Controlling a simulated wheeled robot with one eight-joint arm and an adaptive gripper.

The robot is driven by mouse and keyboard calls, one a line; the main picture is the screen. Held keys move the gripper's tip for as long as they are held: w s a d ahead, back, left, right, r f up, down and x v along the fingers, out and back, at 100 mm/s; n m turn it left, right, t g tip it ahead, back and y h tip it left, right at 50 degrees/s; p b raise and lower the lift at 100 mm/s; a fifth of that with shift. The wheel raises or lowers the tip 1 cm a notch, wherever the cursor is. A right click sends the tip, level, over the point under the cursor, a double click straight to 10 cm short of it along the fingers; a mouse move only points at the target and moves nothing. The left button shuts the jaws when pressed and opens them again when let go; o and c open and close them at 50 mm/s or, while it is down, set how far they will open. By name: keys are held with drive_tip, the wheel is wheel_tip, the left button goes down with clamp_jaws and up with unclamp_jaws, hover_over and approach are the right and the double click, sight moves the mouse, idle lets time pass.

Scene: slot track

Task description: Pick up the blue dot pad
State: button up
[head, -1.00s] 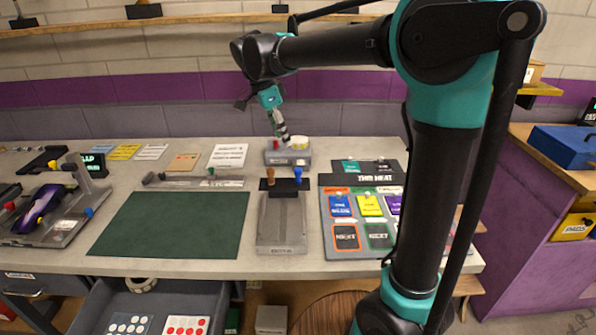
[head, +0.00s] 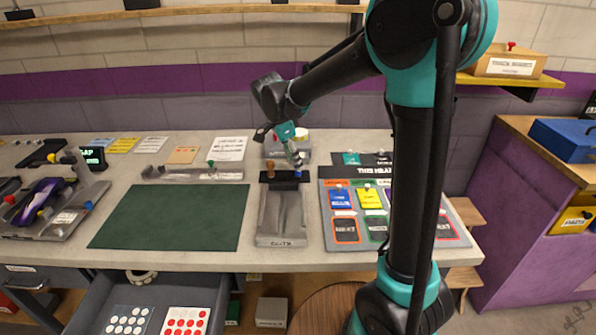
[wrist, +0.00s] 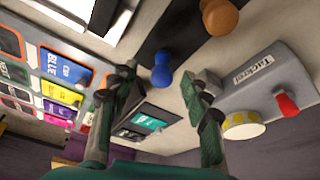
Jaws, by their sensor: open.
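I cannot make out a pad that is plainly blue-dotted. In the open drawer (head: 85,305) lie a dark sheet with pale dots (head: 128,320) and a white sheet with red dots (head: 187,321); both are cut off by the bottom edge of the head view. A blue knob (wrist: 161,72) stands beside an orange-brown knob (wrist: 220,17) on the black bar of the grey stand (head: 283,218). My gripper (head: 297,163) is open and empty above that bar. In the wrist view the blue knob shows between the fingertips (wrist: 164,82), apart from them.
A green mat (head: 170,217) lies left of the stand. A board with coloured cards (head: 368,198) lies to the right. A grey block with a red knob (wrist: 288,104) and a yellow-patterned round item (wrist: 243,125) stands behind. A purple car (head: 40,200) sits at far left.

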drive_tip(key=x, duration=0.4)
drive_tip(key=shift+w+f, duration=0.15)
drive_tip(key=shift+w, duration=0.05)
clamp_jaws()
